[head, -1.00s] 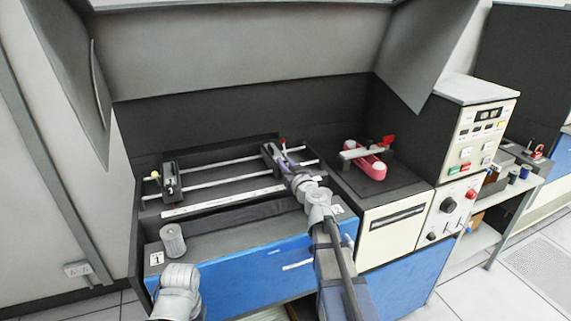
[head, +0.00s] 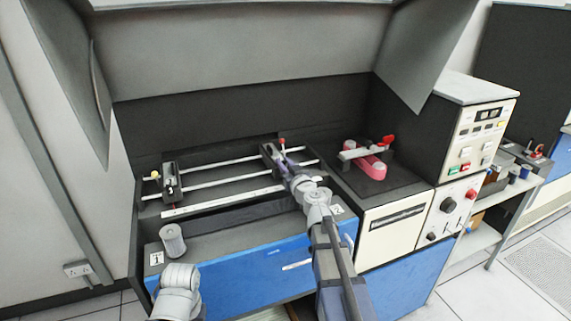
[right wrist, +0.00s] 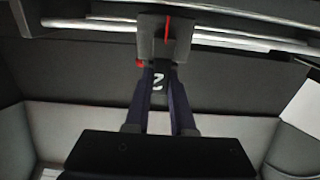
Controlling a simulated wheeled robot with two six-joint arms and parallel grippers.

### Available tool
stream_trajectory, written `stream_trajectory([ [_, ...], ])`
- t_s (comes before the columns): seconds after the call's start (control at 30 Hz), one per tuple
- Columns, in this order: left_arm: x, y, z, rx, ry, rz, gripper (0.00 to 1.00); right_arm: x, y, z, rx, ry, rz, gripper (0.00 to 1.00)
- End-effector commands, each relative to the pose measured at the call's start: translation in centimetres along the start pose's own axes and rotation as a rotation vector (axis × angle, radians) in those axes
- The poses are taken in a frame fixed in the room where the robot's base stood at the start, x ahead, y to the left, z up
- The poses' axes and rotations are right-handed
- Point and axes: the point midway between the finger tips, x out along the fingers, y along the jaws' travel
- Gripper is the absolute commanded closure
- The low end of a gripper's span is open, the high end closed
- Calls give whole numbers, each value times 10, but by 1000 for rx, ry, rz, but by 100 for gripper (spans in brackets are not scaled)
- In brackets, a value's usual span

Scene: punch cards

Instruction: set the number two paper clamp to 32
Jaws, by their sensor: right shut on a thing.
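The number two paper clamp (head: 268,149) is a dark block on the right part of the rails, with a red-tipped lever (head: 282,143) beside it. In the right wrist view the clamp (right wrist: 182,42) sits across the rails, with a red pointer line on it and a dark tab marked 2 (right wrist: 157,83) below. My right gripper (head: 275,158) reaches the clamp from the front; in the wrist view its fingers (right wrist: 160,68) are shut on the tab, one on each side. The scale numbers are too small to read.
Another clamp (head: 170,181) with a pale knob stands at the left end of the rails (head: 225,176). A pink and red part (head: 372,165) lies right. The control panel (head: 475,135) stands farther right. The rails between the clamps are clear.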

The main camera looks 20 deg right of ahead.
Motion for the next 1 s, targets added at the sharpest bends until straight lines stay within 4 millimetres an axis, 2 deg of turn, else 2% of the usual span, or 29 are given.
stream_trajectory([
  [0.2, 0, 0, 0, 0, 0, 0, 100, -1, -35, 0, 1, 0, -5, 100],
  [0.47, 0, 0, 0, 0, 0, 0, 100, 0, -36, 0, 0, 0, -2, 100],
  [0.5, 0, 0, 0, 0, 0, 0, 100, 0, -36, 0, 0, 0, -2, 76],
  [0.73, 0, 0, 0, 0, 0, 0, 100, 0, -36, 0, 0, 0, -2, 51],
  [0.77, 0, 0, 0, 0, 0, 0, 100, 0, -36, 0, 0, 0, -2, 48],
  [1.0, 0, 0, 0, 0, 0, 0, 100, -1, -36, 0, 0, 0, -2, 48],
])
